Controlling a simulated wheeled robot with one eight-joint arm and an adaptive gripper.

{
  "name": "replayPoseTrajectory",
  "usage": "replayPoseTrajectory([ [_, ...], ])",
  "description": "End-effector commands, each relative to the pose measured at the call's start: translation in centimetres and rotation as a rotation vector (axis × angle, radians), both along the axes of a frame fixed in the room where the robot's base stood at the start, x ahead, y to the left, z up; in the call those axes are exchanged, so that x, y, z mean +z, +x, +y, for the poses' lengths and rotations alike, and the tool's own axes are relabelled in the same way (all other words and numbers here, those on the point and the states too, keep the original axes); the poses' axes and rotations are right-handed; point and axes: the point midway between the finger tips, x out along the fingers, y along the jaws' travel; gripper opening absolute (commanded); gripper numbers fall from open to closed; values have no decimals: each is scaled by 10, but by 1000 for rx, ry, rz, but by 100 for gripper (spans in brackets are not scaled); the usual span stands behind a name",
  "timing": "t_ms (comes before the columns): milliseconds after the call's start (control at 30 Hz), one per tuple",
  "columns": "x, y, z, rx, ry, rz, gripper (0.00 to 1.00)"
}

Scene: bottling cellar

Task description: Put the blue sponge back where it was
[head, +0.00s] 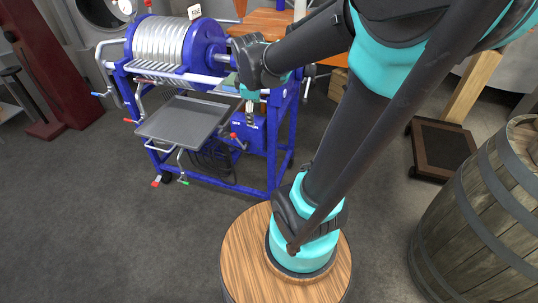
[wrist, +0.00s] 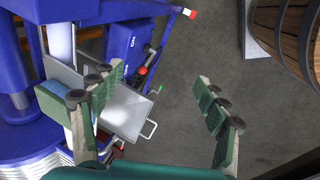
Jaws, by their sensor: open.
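A muted light-blue patch (wrist: 52,102), which looks like the blue sponge, shows at the left of the wrist view. It lies by a grey flat part of the blue filter press (wrist: 125,38) and is partly hidden behind my gripper's left finger. I cannot make out the sponge in the head view. My gripper (wrist: 160,105) is open, with green-padded fingers spread wide and nothing between them. In the head view my gripper (head: 243,88) hangs at the right end of the filter press (head: 207,40), partly hidden by my arm.
The press's grey drip tray (head: 190,118) sticks out at its front and also shows in the wrist view (wrist: 124,112). A wooden barrel (head: 490,210) stands at the right, near a dark low box (head: 441,150). The floor in front of the press is clear.

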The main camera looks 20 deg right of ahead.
Motion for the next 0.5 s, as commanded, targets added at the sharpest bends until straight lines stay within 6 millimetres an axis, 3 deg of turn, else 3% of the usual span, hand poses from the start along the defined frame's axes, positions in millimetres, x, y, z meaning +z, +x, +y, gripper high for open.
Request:
replayPoseTrajectory([
  [100,-34,-41,-9,-311,139,-34,75],
  [300,-78,-98,-14,-767,345,-73,75],
  [500,-97,-125,-15,-991,447,-85,75],
])
